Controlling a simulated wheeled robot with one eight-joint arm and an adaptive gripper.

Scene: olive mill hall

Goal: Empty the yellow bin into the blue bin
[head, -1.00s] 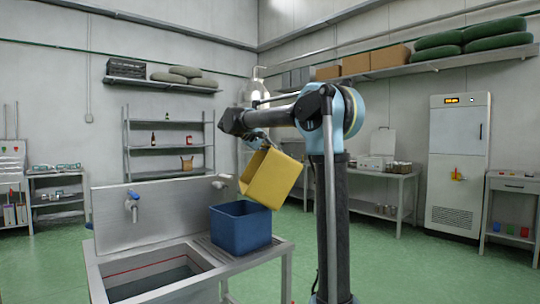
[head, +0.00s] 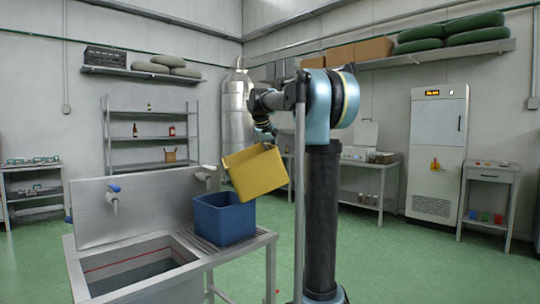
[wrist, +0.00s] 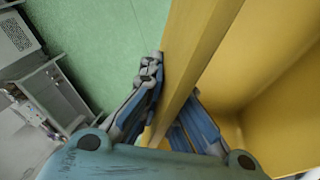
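The yellow bin (head: 258,175) hangs tilted in the air, just above and slightly right of the blue bin, its mouth facing mostly up. My gripper (head: 268,136) is shut on its upper rim. In the wrist view the gripper (wrist: 172,115) has one finger outside and one inside the yellow wall (wrist: 205,45). The part of the yellow bin's inside that shows looks bare; the rest is out of view. The blue bin (head: 225,220) stands upright on the drainboard beside the sink. Its contents are hidden from this angle.
The sink basin (head: 140,265) lies left of the blue bin, with a blue-handled tap (head: 114,198) behind it. A small red spot (head: 277,291) shows on the green floor by the sink table's leg. A shelf rack (head: 152,135) and white cabinet (head: 437,150) stand farther back.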

